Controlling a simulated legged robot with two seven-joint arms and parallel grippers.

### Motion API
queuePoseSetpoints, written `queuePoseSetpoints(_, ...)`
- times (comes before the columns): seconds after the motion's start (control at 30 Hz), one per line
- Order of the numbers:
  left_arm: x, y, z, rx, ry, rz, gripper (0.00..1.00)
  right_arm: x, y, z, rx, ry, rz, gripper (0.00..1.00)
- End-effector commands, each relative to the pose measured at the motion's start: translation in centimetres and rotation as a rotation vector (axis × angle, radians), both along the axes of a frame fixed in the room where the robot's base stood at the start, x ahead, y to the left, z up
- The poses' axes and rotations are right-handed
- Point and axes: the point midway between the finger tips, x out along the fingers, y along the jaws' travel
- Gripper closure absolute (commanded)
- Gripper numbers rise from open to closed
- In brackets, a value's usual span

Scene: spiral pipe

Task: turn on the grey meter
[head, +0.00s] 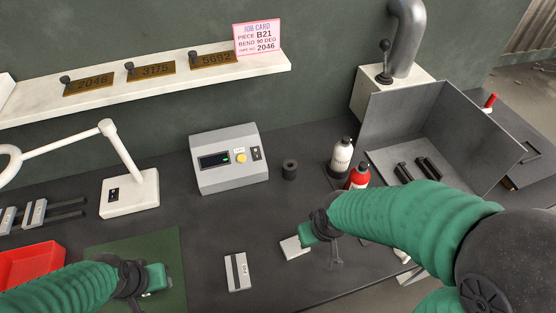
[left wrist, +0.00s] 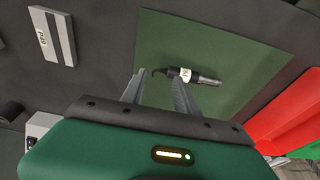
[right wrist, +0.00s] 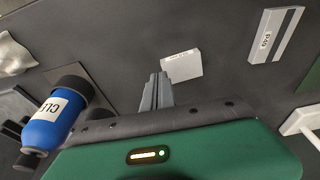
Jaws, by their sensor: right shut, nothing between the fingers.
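The grey meter (head: 230,176) stands on the dark bench against the wall in the head view. Its sloped front has a dark display with a small green mark, a yellow round button (head: 241,157) and a small dark switch (head: 256,153) at the right. My left gripper (head: 157,279) is over the green mat, well in front of the meter. In the left wrist view its fingers (left wrist: 157,92) are apart, with a hooked, labelled tool (left wrist: 190,76) lying on the mat beyond them. My right gripper (right wrist: 157,85) is shut and empty, near a white block (head: 293,247), right of the meter.
A grey labelled block (head: 237,272) lies in front of the meter. A lamp base (head: 130,193) is left. A blue bottle (right wrist: 55,118) shows in the right wrist view.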

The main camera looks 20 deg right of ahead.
Motion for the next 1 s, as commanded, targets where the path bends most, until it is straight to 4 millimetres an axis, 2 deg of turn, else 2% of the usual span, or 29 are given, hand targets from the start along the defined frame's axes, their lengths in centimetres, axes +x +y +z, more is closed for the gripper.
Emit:
queuePoseSetpoints(0.17, 0.0, 0.0, 0.2, 0.000, 0.000, 0.000, 0.64, 0.2, 0.1, 0.1, 0.001, -0.005, 0.000, 1.00)
queuePoseSetpoints(0.27, 0.0, 0.0, 1.3, 0.000, 0.000, 0.000, 0.64, 1.8, 0.8, 0.4, 0.011, -0.058, 0.004, 1.00)
queuePoseSetpoints(0.37, 0.0, 0.0, 3.7, 0.000, 0.000, 0.000, 0.64, 5.6, 2.3, 1.0, 0.029, -0.197, 0.005, 1.00)
queuePoseSetpoints(0.5, 0.0, 0.0, 7.7, 0.000, -0.001, 0.000, 0.64, 11.6, 4.8, 2.8, 0.045, -0.486, -0.006, 1.00)
queuePoseSetpoints(0.6, 0.0, 0.0, 10.0, 0.000, -0.001, 0.000, 0.64, 14.2, 5.9, 4.7, 0.036, -0.697, -0.013, 1.00)
queuePoseSetpoints(0.7, 0.0, 0.0, 11.5, 0.000, -0.001, 0.000, 0.64, 15.1, 6.5, 6.7, 0.019, -0.869, -0.010, 1.00)
queuePoseSetpoints(0.8, 0.0, 0.0, 12.2, 0.000, -0.001, 0.000, 0.64, 15.2, 6.8, 8.1, 0.006, -0.982, -0.005, 1.00)
queuePoseSetpoints(1.0, 0.0, 0.0, 12.1, 0.000, 0.000, 0.000, 0.64, 15.3, 6.9, 8.7, -0.003, -1.044, -0.003, 1.00)
